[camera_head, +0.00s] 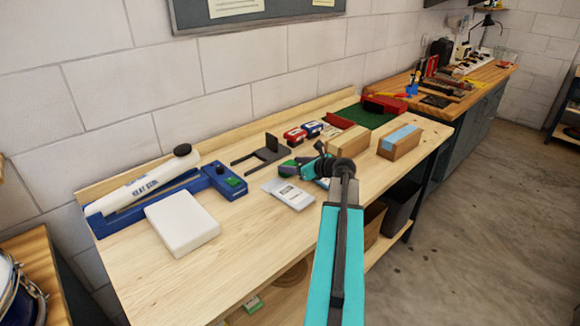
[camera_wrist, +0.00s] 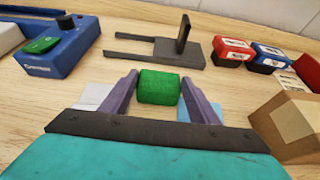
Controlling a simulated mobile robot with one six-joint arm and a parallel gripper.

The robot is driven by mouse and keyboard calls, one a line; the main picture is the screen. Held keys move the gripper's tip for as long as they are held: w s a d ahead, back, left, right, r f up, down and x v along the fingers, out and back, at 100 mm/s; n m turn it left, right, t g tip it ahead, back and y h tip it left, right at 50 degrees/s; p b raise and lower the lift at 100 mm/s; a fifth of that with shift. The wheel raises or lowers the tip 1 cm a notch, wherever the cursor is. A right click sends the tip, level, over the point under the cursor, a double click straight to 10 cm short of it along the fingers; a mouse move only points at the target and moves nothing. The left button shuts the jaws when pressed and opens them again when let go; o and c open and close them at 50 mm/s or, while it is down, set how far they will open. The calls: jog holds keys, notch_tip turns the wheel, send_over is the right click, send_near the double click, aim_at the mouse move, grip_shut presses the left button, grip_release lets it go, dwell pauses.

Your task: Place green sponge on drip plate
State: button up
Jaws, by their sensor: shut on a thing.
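The green sponge (camera_wrist: 158,87) is a small rounded block between the two purple fingers of my gripper (camera_wrist: 158,88). The fingers are shut on its left and right sides. In the head view my gripper is over the middle of the bench, partly hidden by its own wrist, and a green patch of the sponge (camera_head: 288,169) shows there. I cannot tell for sure which item is the drip plate. A dark grey forked stand with an upright plate (camera_wrist: 183,33) lies just beyond the sponge; it also shows in the head view (camera_head: 271,143).
A blue box with a green top (camera_wrist: 64,48) is at left.

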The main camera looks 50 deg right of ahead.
jog(key=shift+f, duration=0.2)
jog(key=o, duration=1.1)
jog(key=shift+r, duration=0.15)
jog(key=shift+s+r, duration=0.1)
jog(key=b+v, duration=0.1)
jog(key=v, duration=1)
jog(key=shift+s, duration=0.4)
jog(key=shift+r, duration=0.1)
